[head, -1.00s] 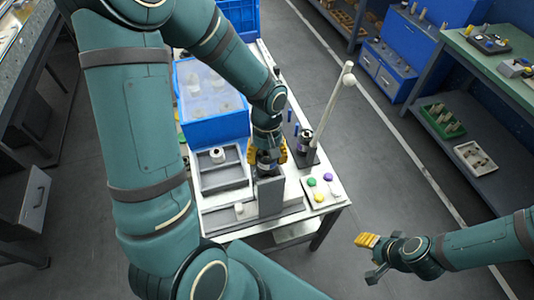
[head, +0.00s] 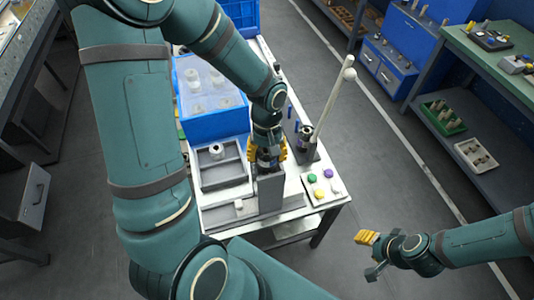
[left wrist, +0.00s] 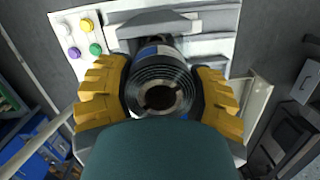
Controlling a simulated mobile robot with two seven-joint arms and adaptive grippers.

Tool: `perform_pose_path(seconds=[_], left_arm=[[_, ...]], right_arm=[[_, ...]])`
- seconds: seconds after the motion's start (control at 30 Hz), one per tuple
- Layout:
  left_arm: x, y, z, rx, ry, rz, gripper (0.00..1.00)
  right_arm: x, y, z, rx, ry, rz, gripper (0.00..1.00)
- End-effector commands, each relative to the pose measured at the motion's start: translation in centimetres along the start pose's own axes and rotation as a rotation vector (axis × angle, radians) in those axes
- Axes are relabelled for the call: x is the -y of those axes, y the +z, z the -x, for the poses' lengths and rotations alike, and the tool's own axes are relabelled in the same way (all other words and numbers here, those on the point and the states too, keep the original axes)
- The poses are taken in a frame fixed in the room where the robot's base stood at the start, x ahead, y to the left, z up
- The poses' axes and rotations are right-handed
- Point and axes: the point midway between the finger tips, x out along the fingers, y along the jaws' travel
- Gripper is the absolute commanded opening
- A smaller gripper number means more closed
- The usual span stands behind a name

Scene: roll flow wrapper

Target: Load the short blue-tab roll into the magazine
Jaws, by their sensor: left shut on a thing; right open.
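My left gripper (head: 267,156) is shut on a roll (left wrist: 160,88), with its yellow fingers on both sides of it. In the left wrist view the roll shows a ringed end, a dark core and a blue patch on its far side. The roll is mostly hidden by the gripper in the head view. It is over or at the top of a grey upright holder (head: 270,192), which looks like the magazine; I cannot tell whether it is inside. My right gripper (head: 369,257) is open and empty, off the table's right front corner.
A white roll (head: 216,151) stands in a grey tray (head: 203,187) on the left. Behind it is a blue bin (head: 215,126) with several rolls. A panel with coloured buttons (head: 322,196) and a stand with a pale pole (head: 330,110) are on the right.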

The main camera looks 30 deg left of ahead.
Motion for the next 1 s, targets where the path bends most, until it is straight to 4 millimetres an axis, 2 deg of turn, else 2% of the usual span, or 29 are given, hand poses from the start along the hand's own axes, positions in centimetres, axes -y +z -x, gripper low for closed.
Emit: perform_pose_path(seconds=[0.37,1.0], left_arm=[[0.0,0.0,-0.1,0.0,0.0,0.0,0.16],[0.0,-0.2,-1.5,0.0,0.0,0.0,0.16]], right_arm=[[0.0,0.0,-0.1,0.0,0.0,0.0,0.47],[-0.5,0.2,-1.3,0.0,0.0,0.0,0.47]])
